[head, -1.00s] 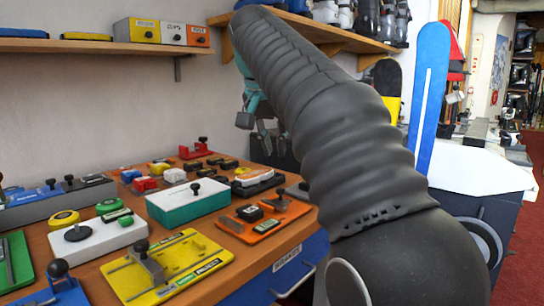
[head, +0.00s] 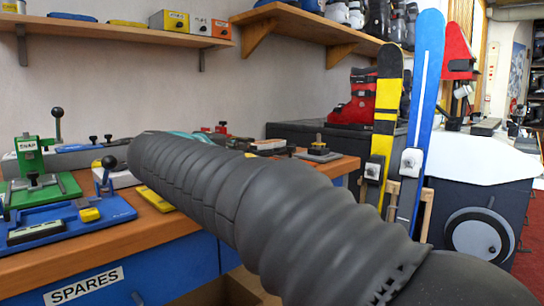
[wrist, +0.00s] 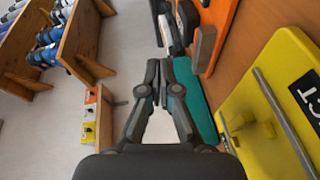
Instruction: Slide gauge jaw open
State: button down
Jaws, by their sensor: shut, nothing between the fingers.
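A yellow plate (wrist: 252,95) fills the right side of the wrist view. It has a grey rod (wrist: 285,122), a grey block at its left edge and a black label that is cut off. In the head view only a yellow sliver (head: 155,198) shows beside my arm. I cannot tell surely which part is the gauge jaw; the sliding piece on this plate looks likely. My gripper (wrist: 158,70) is shut and empty, left of the plate and apart from it in the picture. It is hidden behind my arm in the head view.
A blue plate (head: 65,222) and a green stand (head: 30,160) with levers sit at the bench's left. An orange plate (wrist: 216,30) lies beyond. Shelves (head: 110,38) run along the wall.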

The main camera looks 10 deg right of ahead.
jog(key=x, duration=0.7)
jog(key=d+x, duration=0.1)
jog(key=x, duration=0.3)
jog(key=shift+s+d, duration=0.1)
jog(key=shift+s, duration=0.2)
jog(key=d, duration=0.3)
jog(key=shift+w+f, duration=0.1)
jog(key=shift+f, duration=0.1)
jog(key=shift+d, duration=0.3)
